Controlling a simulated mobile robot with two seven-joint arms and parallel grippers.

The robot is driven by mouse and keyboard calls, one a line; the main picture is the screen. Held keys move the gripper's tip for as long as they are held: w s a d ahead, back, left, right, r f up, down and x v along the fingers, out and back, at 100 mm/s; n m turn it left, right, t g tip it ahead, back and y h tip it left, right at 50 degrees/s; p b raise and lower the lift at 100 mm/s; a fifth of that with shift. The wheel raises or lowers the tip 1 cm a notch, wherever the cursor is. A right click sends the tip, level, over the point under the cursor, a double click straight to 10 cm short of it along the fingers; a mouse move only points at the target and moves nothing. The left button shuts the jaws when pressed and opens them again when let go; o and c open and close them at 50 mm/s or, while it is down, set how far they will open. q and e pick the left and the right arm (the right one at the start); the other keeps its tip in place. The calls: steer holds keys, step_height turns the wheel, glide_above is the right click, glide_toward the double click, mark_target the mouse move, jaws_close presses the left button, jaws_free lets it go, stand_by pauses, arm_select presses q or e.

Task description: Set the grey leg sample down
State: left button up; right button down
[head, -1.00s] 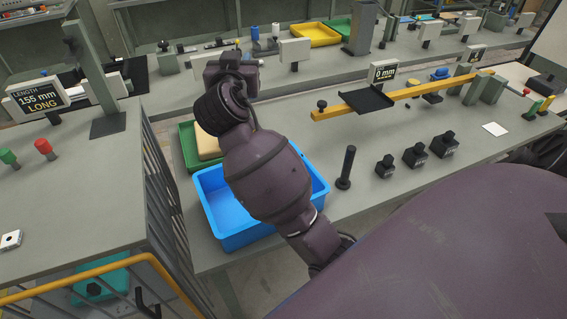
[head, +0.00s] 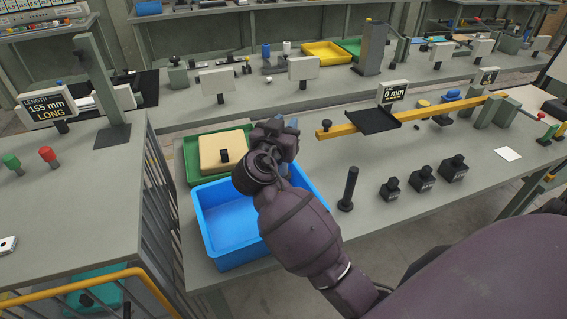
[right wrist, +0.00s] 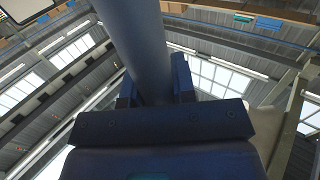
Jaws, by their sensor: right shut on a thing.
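My right gripper (head: 280,135) is over the bench, near the far right corner of the blue bin (head: 203,226). In the right wrist view, its two fingers (right wrist: 155,86) are shut on the grey leg sample (right wrist: 140,38), a smooth blue-grey cylinder. The cylinder runs up out of the top of that view, against the roof, so its far end is hidden. In the head view only a small grey-blue bit (head: 293,122) shows beside the fingers. My left gripper is not in view.
A green tray (head: 190,160) with a beige block (head: 210,152) stands behind the blue bin. A black post (head: 348,190) and several black weights (head: 421,180) stand on the right. A yellow beam (head: 430,115) carries a black plate (head: 372,121). Some bench between is clear.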

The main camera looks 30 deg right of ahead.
step_height(320, 180, down, 5)
steer(key=shift+f, duration=0.45)
step_height(320, 180, down, 4)
steer(key=shift+f+b, duration=0.15)
steer(key=shift+b, duration=0.3)
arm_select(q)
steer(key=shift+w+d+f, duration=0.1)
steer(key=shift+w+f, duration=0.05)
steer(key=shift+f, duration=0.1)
arm_select(e)
steer(key=shift+f, duration=0.1)
steer(key=c, duration=1.4)
jaws_free()
steer(key=shift+f, duration=0.1)
steer(key=o, duration=0.5)
steer(key=shift+c, duration=0.2)
